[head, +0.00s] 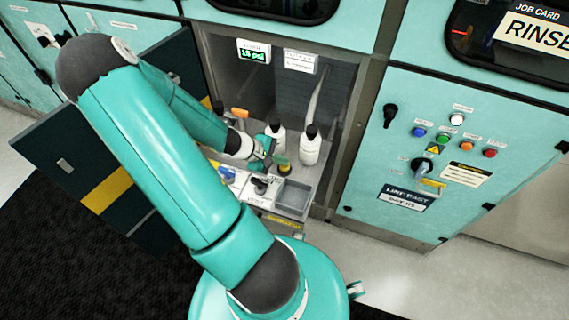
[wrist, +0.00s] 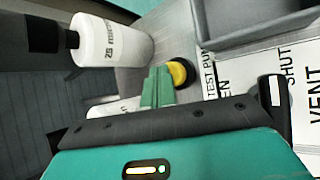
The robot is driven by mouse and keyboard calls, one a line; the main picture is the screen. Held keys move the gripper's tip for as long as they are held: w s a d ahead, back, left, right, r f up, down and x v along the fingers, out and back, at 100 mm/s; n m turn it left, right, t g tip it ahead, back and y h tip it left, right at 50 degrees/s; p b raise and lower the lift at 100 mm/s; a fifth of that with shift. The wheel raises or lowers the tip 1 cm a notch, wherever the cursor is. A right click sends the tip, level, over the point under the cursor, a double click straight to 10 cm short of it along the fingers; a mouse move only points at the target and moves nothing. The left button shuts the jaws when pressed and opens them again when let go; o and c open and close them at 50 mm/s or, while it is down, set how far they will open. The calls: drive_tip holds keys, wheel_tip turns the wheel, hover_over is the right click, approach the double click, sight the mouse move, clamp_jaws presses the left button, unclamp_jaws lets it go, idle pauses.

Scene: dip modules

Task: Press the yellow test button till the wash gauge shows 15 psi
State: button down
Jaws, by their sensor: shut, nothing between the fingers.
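The yellow test button (wrist: 180,73), round with a dark collar, sits on the grey panel beside a label that begins "TEST PU". It also shows in the head view (head: 282,168), partly covered by my gripper. My gripper (head: 268,150) is shut and empty. In the wrist view its green fingertips (wrist: 158,76) are together right at the left side of the button and overlap its edge; I cannot tell whether they press it. The wash gauge (head: 254,53) is a small display at the top of the bay, and it shows 15 psi in green.
Two white bottles with black caps (head: 310,148) stand behind the button, one close to my gripper. A grey tray (head: 293,196) and a black valve handle (head: 261,184) are in front. An open dark door (head: 100,150) stands left. A teal control panel (head: 450,150) is right.

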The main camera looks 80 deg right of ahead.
drive_tip(key=shift+r, duration=0.8)
drive_tip(key=shift+r, duration=0.1)
drive_tip(key=shift+r, duration=2.4)
